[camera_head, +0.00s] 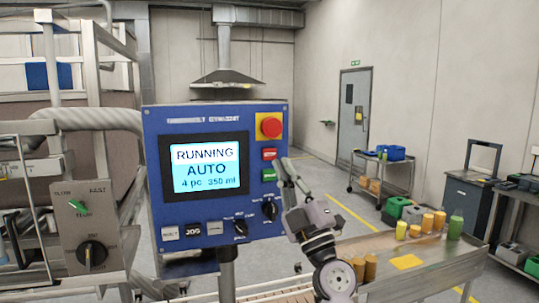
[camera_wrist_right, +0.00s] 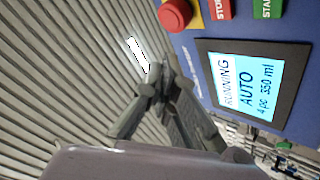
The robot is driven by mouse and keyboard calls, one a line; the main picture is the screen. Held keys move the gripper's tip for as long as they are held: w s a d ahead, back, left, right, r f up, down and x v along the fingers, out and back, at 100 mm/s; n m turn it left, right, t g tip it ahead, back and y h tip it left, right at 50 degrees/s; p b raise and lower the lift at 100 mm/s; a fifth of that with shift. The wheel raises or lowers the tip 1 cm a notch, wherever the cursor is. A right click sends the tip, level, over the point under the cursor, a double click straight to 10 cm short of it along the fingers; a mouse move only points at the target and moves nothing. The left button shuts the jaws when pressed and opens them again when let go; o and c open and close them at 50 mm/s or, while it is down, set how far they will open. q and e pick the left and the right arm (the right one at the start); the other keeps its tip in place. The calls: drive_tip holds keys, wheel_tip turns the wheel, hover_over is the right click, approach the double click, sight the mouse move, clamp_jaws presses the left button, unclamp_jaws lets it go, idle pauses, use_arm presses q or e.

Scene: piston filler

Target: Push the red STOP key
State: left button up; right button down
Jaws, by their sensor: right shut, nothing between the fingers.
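The red STOP key (camera_head: 269,154) is on the right side of the blue control panel (camera_head: 208,112), above the green START key (camera_head: 268,174). In the right wrist view the STOP key (camera_wrist_right: 218,9) shows at the top edge, partly cut off. My right gripper (camera_head: 284,163) is shut and empty. In the head view its fingertips appear just right of the STOP and START keys. In the right wrist view the fingertips (camera_wrist_right: 158,78) appear apart from the key, over the ribbed background. The screen (camera_head: 205,167) reads RUNNING, AUTO. My left gripper is not in view.
A red mushroom button (camera_head: 271,127) on a yellow plate sits just above the STOP key. Black rotary knobs (camera_head: 270,210) are lower on the panel. A metal table (camera_head: 430,257) with bottles stands at the right.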

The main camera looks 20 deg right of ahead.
sight(272, 160)
drive_tip(key=w+b, duration=0.8)
drive_tip(key=w, duration=0.1)
drive_tip(key=shift+a+b, duration=0.15)
drive_tip(key=shift+b, duration=0.25)
idle(1.3)
drive_tip(key=shift+w, duration=0.35)
